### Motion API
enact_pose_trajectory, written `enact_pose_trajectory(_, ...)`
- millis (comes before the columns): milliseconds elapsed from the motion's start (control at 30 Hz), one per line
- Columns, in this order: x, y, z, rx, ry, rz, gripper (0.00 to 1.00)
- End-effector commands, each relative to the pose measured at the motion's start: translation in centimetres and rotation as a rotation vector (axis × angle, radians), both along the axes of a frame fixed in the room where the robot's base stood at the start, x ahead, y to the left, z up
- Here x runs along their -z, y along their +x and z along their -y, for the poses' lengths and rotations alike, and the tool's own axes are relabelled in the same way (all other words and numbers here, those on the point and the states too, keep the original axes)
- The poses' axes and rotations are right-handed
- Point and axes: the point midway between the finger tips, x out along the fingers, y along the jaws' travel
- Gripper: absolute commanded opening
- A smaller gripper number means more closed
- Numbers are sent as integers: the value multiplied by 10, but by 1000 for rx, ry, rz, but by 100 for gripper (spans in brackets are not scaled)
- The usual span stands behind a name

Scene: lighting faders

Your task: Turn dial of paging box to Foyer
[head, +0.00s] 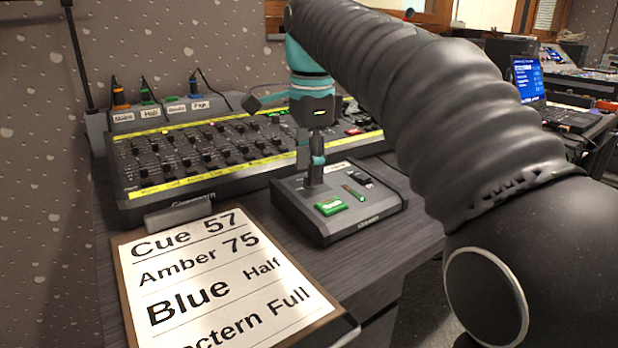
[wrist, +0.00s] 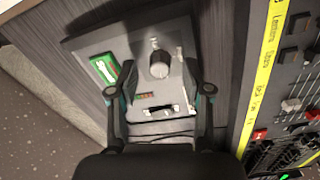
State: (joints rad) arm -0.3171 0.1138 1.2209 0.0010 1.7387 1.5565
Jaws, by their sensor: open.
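The paging box (head: 362,226) is a dark grey box with a green lit button (head: 330,206) on the desk in front of the fader console. In the wrist view its sloping panel (wrist: 128,54) carries the dial (wrist: 160,63), a round dark knob with a lighter top. The labels around the dial are too small to read. My gripper (head: 316,183) points down over the box and hides the dial in the head view. In the wrist view my gripper (wrist: 159,78) is open, one finger on each side of the dial; I cannot tell whether either touches it.
A slider (wrist: 158,110) and a row of small lights (wrist: 145,95) lie beside the dial. The fader console (head: 200,155) stands behind the box. A clipboard of cues (head: 205,285) lies at front left. Bare desk (head: 385,255) shows at the box's right.

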Motion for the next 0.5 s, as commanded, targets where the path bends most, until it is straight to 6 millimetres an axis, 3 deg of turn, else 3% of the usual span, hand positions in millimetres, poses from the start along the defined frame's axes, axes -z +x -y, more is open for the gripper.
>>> enact_pose_trajectory(133,11,1,0,0,0,1,49)
enact_pose_trajectory(467,12,1,0,0,0,1,49)
enact_pose_trajectory(500,12,1,0,0,0,1,39)
